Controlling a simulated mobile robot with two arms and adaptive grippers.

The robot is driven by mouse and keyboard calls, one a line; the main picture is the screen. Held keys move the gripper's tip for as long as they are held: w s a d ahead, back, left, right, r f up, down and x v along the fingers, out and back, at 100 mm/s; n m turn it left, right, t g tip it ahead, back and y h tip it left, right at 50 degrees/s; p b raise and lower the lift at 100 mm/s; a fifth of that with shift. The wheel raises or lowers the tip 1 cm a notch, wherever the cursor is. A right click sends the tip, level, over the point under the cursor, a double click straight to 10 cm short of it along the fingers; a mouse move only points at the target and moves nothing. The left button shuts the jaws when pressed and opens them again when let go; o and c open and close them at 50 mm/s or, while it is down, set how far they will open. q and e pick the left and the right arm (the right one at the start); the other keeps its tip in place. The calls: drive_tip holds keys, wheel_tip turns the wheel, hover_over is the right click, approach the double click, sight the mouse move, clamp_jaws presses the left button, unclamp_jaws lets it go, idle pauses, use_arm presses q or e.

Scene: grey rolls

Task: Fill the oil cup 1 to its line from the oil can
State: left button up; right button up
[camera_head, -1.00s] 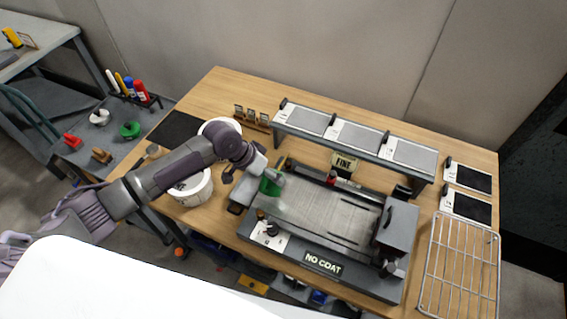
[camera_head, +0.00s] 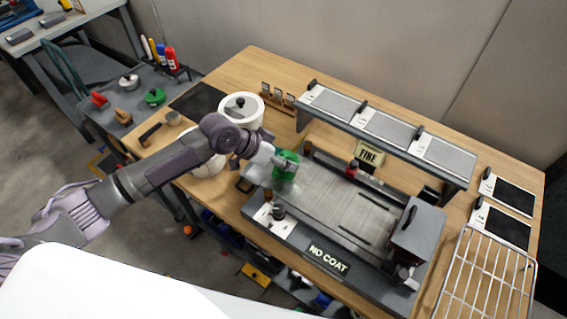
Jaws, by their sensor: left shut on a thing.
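My left gripper (camera_head: 262,158) is shut on a small green can (camera_head: 286,164), which looks like the oil can. It holds the can over the left end of the grey coating machine (camera_head: 320,200). The can looks tilted, and its spout is not clear. Two small dark or brown round parts (camera_head: 278,212) stand at the machine's front left corner, by a white label plate. I cannot tell which of them is oil cup 1, and neither its line nor any oil level can be made out. My right gripper is not in view.
A raised shelf with grey panels (camera_head: 385,128) stands behind the machine. A "FINE" sign (camera_head: 369,154) stands between them. A white lidded pot (camera_head: 241,108) is behind my left arm. A wire rack (camera_head: 490,275) lies at the right. A cart (camera_head: 120,115) stands left.

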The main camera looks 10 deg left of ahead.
use_arm(q)
drive_tip(key=shift+w+d+f+t+h+b, duration=0.15)
drive_tip(key=shift+f+t+h+b, duration=0.45)
drive_tip(key=shift+b, duration=0.55)
drive_tip(key=t+b, duration=0.1)
drive_tip(key=b, duration=0.1)
drive_tip(key=w+m+t+h+b, duration=0.1)
drive_tip(key=b, duration=0.2)
drive_tip(key=shift+w+d+r+t, duration=0.1)
drive_tip(key=shift+d+t, duration=0.15)
drive_tip(key=shift+t, duration=0.15)
drive_tip(key=shift+w+d+r+t+b, duration=0.15)
drive_tip(key=shift+t+b, duration=0.15)
drive_tip(key=shift+b, duration=0.6)
drive_tip(key=shift+r+h, duration=0.1)
drive_tip(key=shift+h, duration=0.2)
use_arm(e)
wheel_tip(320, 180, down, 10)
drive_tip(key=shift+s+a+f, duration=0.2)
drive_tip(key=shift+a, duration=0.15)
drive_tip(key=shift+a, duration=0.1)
